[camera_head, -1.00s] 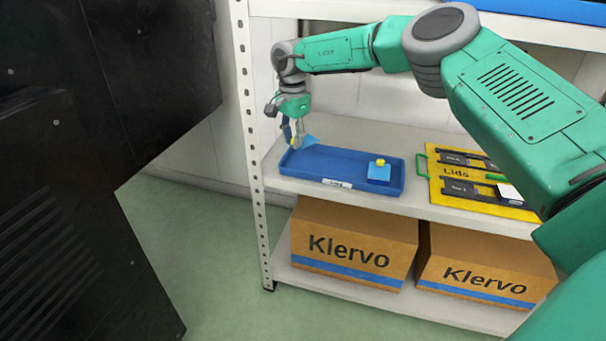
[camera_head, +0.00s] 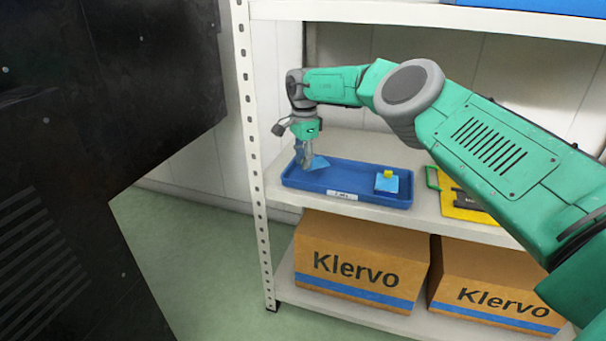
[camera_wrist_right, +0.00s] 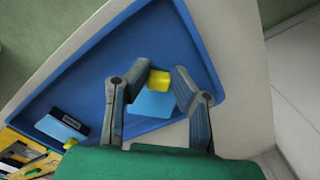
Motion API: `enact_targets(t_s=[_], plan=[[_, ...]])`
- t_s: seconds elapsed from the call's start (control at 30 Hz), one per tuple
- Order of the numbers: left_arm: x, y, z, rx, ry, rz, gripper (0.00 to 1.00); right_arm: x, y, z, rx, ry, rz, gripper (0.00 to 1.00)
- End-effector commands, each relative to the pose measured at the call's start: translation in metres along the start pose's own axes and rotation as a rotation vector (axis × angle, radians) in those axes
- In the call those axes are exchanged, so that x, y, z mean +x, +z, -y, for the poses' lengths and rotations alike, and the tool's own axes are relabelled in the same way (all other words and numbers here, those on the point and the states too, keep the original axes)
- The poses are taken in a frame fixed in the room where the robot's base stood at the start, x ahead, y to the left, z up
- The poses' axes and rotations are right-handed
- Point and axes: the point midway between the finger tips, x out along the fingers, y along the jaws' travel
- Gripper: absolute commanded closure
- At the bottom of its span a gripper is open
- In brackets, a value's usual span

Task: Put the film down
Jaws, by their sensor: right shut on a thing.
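My right gripper (camera_head: 308,165) is shut on the yellow tab (camera_wrist_right: 159,80) of a light blue film (camera_wrist_right: 152,103). In the head view the film (camera_head: 320,163) hangs tilted at the left part of a blue tray (camera_head: 335,194) on the shelf. Whether the film touches the tray floor is unclear. A second light blue film piece (camera_head: 387,184) with a yellow tab lies at the tray's right end. It also shows at the lower left of the right wrist view (camera_wrist_right: 60,129), beside a dark label. My left gripper is not in view.
A yellow board (camera_head: 462,205) with dark parts lies right of the tray, partly behind my arm. Cardboard boxes (camera_head: 360,262) stand on the lower shelf. A perforated shelf post (camera_head: 257,170) is left of the tray. The tray's middle is free.

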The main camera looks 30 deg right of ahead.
Motion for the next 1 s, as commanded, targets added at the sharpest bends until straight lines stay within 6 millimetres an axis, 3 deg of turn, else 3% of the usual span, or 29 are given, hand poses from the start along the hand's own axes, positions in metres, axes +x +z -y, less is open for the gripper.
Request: enact_targets(t_s=[0.03, 0.13, 0.63, 0.7, 1.0], plan=[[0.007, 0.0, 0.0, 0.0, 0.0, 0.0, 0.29, 0.015, 0.001, -0.001, -0.002, 0.003, -0.003, 0.89], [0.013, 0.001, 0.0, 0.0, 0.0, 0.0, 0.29, 0.028, 0.003, 0.0, -0.003, 0.002, -0.003, 0.89], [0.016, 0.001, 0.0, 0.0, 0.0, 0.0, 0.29, 0.037, 0.001, 0.0, -0.002, 0.001, 0.001, 0.89], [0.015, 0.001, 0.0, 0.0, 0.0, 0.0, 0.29, 0.036, 0.001, 0.0, -0.002, 0.001, 0.0, 0.6], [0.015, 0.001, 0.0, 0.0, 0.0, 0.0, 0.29, 0.035, 0.002, 0.0, -0.003, 0.001, -0.002, 0.6]])
